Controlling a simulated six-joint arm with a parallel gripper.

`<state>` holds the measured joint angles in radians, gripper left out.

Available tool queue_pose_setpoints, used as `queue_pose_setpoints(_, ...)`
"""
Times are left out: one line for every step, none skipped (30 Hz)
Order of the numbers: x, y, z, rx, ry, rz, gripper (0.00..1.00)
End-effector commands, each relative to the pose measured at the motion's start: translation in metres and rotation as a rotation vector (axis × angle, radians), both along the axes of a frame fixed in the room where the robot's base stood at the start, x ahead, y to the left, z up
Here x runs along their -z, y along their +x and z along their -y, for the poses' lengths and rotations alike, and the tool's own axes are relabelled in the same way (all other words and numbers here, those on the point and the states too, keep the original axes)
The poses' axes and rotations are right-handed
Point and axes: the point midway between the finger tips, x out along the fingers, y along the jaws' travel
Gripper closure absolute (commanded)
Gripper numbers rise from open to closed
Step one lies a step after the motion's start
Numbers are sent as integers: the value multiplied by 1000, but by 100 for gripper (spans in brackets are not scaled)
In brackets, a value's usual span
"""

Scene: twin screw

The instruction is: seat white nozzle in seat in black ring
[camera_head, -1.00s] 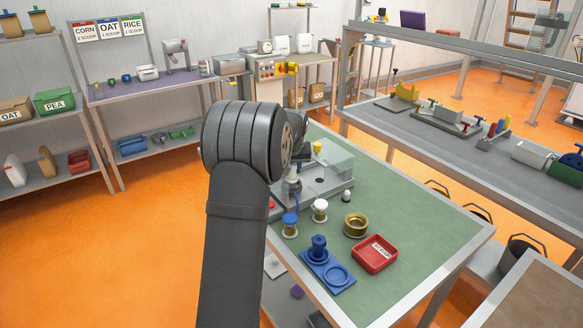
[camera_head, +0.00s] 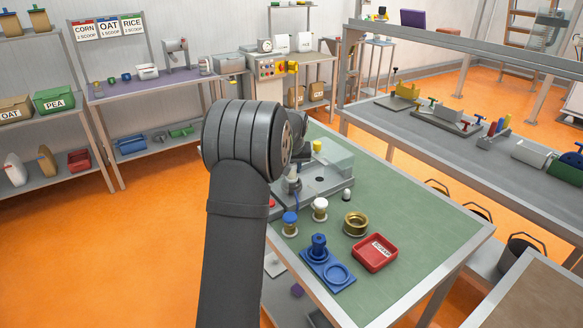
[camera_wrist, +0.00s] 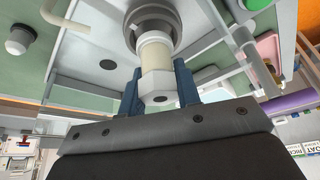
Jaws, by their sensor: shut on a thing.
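In the wrist view the white nozzle (camera_wrist: 156,82) stands between the two blue fingers of my gripper (camera_wrist: 158,92), which is shut on it. The nozzle has a faceted end toward the camera and a cream round body. Its far end reaches into the opening of a dark grey ring (camera_wrist: 173,33), which I take as the black ring. How deep it sits inside is hidden. In the head view my arm covers the gripper, the held nozzle and the ring.
On the green table (camera_head: 410,219) stand a grey machine base with a clear cover (camera_head: 335,160), a white-topped piece (camera_head: 320,205), a blue-topped piece (camera_head: 290,221), a brass ring (camera_head: 355,222), a blue fixture (camera_head: 338,275) and a red tray (camera_head: 375,262). The right part of the tabletop is clear.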

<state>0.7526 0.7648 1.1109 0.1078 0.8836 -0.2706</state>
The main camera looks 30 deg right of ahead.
Motion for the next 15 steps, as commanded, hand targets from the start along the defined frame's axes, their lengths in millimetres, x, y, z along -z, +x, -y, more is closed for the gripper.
queue_pose_setpoints(1,0,0,0,0,0,92)
queue_pose_setpoints(1,0,0,0,0,0,92)
queue_pose_setpoints(2,0,0,0,0,0,92)
queue_pose_setpoints(3,0,0,0,0,0,92)
queue_pose_setpoints(4,0,0,0,0,0,92)
queue_pose_setpoints(5,0,0,0,0,0,92)
queue_pose_setpoints(6,0,0,0,0,0,92)
queue_pose_setpoints(6,0,0,0,1,-1,92)
queue_pose_setpoints(7,0,0,0,1,-1,92)
queue_pose_setpoints(8,0,0,0,1,-1,92)
queue_pose_setpoints(9,0,0,0,1,-1,92)
queue_pose_setpoints(10,0,0,0,1,-1,92)
queue_pose_setpoints(11,0,0,0,1,-1,92)
queue_pose_setpoints(12,0,0,0,1,-1,92)
queue_pose_setpoints(13,0,0,0,1,-1,92)
